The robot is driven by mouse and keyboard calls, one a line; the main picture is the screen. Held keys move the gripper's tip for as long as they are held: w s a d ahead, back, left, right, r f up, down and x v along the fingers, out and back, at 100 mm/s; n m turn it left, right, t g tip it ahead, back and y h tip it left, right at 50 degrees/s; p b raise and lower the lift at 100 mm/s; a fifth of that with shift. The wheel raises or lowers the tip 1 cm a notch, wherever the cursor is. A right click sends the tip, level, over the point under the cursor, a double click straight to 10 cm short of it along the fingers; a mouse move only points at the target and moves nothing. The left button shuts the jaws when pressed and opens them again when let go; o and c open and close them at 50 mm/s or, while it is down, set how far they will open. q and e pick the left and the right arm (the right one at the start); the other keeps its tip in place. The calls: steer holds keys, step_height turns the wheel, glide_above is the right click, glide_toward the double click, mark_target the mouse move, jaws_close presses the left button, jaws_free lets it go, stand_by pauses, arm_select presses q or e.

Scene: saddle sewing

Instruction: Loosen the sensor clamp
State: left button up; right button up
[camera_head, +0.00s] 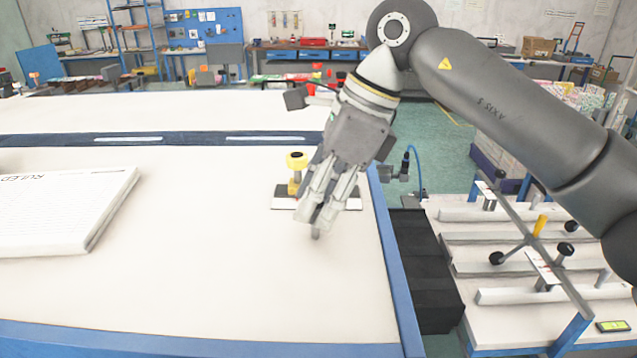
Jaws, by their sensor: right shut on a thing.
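My right gripper (317,221) reaches down over the right part of the white table. It is shut on a small grey cylindrical piece (316,235), whose lower end shows below the fingertips. Just behind and left of the fingers stands a yellow knob (296,160) with a dark centre, on a stem above a small pale plate (284,197). The gripper partly covers this plate. A dark clamp-like device (394,172) with a blue cable sits at the table's right edge. I cannot tell which of these is the sensor clamp. My left gripper is not in view.
A thick white ruled pad (70,215) lies at the left of the table (200,290). The table's middle and front are clear. Right of its blue edge stand black bins (425,270) and a lower bench with a fixture of rods and black knobs (525,245).

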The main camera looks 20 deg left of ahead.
steer(key=n+p, duration=0.1)
steer(key=n, duration=0.1)
steer(key=n+g+p, duration=0.1)
steer(key=n+p, duration=0.1)
steer(key=n+g+h+p, duration=0.1)
steer(key=n+p, duration=0.1)
steer(key=shift+w+a+r, duration=0.1)
steer(key=shift+a+r, duration=0.05)
steer(key=shift+r, duration=0.1)
steer(key=n+g+h+p, duration=0.1)
steer(key=n+p, duration=0.1)
steer(key=n, duration=0.1)
steer(key=shift+n, duration=0.3)
steer(key=shift+w+f+n+h+p, duration=0.15)
steer(key=shift+n+h+p, duration=0.35)
steer(key=shift+n+p, duration=0.45)
steer(key=shift+n, duration=0.25)
steer(key=o, duration=1)
steer(key=shift+f, duration=0.1)
steer(key=shift+o, duration=0.2)
